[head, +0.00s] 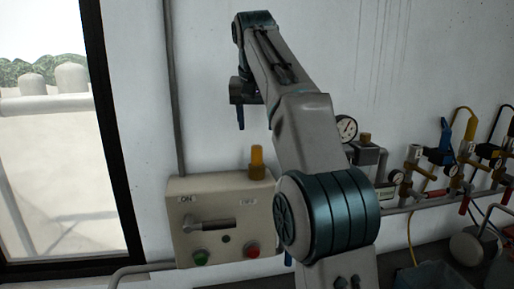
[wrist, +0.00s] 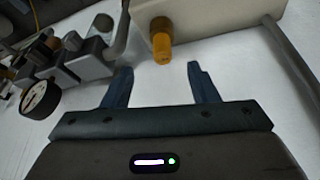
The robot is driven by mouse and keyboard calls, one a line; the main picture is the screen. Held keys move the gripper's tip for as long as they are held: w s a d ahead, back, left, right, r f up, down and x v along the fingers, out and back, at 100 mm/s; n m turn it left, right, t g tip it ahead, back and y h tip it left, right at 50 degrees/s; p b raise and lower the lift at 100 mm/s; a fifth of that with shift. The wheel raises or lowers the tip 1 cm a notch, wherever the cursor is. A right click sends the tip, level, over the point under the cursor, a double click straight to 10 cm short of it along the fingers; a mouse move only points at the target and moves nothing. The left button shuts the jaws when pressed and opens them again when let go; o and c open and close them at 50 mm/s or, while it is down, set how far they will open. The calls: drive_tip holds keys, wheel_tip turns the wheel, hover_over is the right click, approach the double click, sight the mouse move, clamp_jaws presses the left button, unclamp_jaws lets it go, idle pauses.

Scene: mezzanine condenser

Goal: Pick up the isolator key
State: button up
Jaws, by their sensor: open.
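An upright orange-yellow cylindrical piece, which looks like the isolator key (head: 257,162), stands on the top right of a beige switch box (head: 187,208). In the wrist view the isolator key (wrist: 161,42) points toward my gripper from the box (wrist: 226,13), roughly in line with the gap between the fingers. My gripper (head: 240,126) is above the box, pointing down, a little left of the key in the head view. Its blue fingers (wrist: 160,69) are apart with nothing between them. The key's lower end is not clearly visible.
The box front has a grey handle (head: 208,225), ON and OFF labels, a green button (head: 201,257) and a red button (head: 253,250). A gauge (head: 346,128) and several valves on pipes are at the right. A conduit (head: 172,90) runs up the wall. A window is at the left.

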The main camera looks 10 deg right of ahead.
sight(257, 147)
drive_tip(key=x, duration=0.3)
drive_tip(key=w+x, duration=0.1)
drive_tip(key=x, duration=0.3)
drive_tip(key=shift+w+r, duration=0.15)
drive_tip(key=shift+w+x, duration=0.15)
drive_tip(key=shift+x, duration=1.15)
drive_tip(key=shift+w+x, duration=0.1)
drive_tip(key=shift+x, duration=1.25)
drive_tip(key=shift+r, duration=0.15)
drive_tip(key=c, duration=1.1)
